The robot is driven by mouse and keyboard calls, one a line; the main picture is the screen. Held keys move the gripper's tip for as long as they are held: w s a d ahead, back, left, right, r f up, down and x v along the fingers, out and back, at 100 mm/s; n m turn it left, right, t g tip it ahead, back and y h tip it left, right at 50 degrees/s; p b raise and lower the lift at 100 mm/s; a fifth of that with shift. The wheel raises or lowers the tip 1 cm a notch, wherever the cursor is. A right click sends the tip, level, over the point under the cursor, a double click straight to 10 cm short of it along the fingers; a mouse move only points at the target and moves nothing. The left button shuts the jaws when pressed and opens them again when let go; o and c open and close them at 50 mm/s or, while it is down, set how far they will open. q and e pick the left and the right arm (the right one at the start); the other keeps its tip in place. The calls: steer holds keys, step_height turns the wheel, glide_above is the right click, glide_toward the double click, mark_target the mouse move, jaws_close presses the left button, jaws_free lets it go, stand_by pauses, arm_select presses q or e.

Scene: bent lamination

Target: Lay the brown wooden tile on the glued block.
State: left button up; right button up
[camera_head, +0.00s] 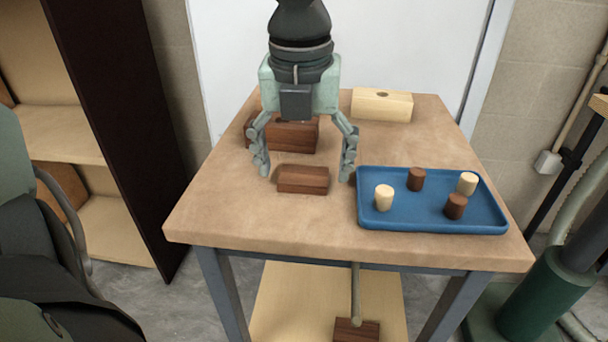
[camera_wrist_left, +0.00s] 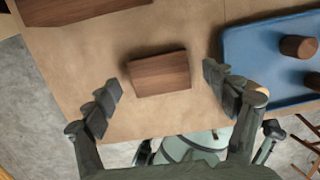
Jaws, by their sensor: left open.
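The brown wooden tile (camera_head: 302,180) lies flat on the table, in front of a larger brown block (camera_head: 292,136). In the left wrist view the tile (camera_wrist_left: 159,73) lies beyond and between the spread fingers. My left gripper (camera_head: 304,163) is open and points down, one finger on each side of the tile, with a gap to it. Its fingers (camera_wrist_left: 163,88) hold nothing. A pale wooden block (camera_head: 382,106) with a dark round spot on top stands at the back right of the table; I cannot tell if the spot is glue. My right gripper is not in view.
A blue tray (camera_head: 430,224) with brown and pale pegs stands right of the tile, close to the gripper's right-hand finger. The table's front left (camera_head: 225,215) is clear. A dark shelf unit (camera_head: 115,110) stands to the left. Another brown piece (camera_head: 357,331) shows below the table.

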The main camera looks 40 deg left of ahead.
arm_select(q)
steer(key=shift+f, duration=0.2)
steer(key=c, duration=1.2)
